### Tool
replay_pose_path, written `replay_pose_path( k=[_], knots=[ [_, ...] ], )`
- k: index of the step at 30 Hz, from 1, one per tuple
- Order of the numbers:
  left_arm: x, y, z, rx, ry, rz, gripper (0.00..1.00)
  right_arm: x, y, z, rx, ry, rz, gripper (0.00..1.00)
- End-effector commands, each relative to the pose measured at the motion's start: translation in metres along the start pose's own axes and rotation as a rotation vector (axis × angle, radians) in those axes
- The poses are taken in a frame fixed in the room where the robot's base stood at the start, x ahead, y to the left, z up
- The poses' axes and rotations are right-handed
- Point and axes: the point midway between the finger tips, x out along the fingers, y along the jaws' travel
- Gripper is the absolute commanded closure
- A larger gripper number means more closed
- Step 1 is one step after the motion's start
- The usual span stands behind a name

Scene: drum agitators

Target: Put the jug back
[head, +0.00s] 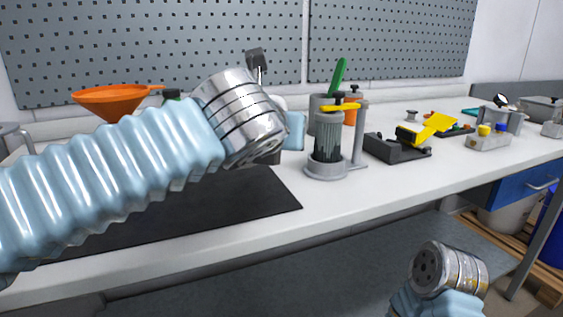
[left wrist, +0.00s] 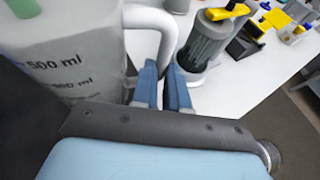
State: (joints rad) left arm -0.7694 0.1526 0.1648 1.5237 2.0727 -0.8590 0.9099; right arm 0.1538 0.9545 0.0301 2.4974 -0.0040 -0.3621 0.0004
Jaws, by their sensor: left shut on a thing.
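The jug (left wrist: 65,62) fills the left of the left wrist view. It is translucent grey-white with dark "500 ml" print and a pale handle (left wrist: 160,22). My left gripper (left wrist: 165,85) has its blue fingers closed on the lower part of that handle. In the head view my left wrist hides most of the jug, and only a blue finger of the left gripper (head: 295,131) shows past the metal wrist. I cannot tell whether the jug's base touches the worktop. My right arm's metal joint shows at the lower right of the head view; its gripper is outside the frame.
Right of the left gripper stands a grey holder with a dark ribbed cylinder (head: 328,138). A black device with a yellow lever (head: 398,147) is farther right. An orange funnel (head: 115,102) is at the back left. A dark mat (head: 235,205) lies in front, bare at its right.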

Motion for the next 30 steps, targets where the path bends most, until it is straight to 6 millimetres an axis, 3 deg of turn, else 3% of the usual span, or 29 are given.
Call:
replay_pose_path(
  k=[8, 12, 24, 25, 30],
  knots=[
    [0.025, 0.001, -0.015, 0.001, 0.002, 0.001, 1.0, 0.005, 0.002, 0.0, 0.001, 0.0, 0.001, 0.57],
    [0.037, 0.001, -0.039, 0.002, 0.001, -0.001, 1.0, 0.013, 0.006, 0.0, 0.002, 0.001, 0.001, 0.57],
    [0.04, 0.001, -0.045, -0.001, 0.0, -0.001, 1.0, 0.015, 0.007, 0.0, 0.003, 0.002, 0.002, 0.57],
    [0.04, 0.001, -0.046, -0.001, 0.0, -0.001, 0.85, 0.015, 0.007, 0.0, 0.003, 0.002, 0.002, 0.57],
    [0.04, 0.001, -0.045, -0.001, 0.0, -0.001, 0.61, 0.014, 0.006, 0.0, 0.003, 0.002, 0.002, 0.57]
  ],
)
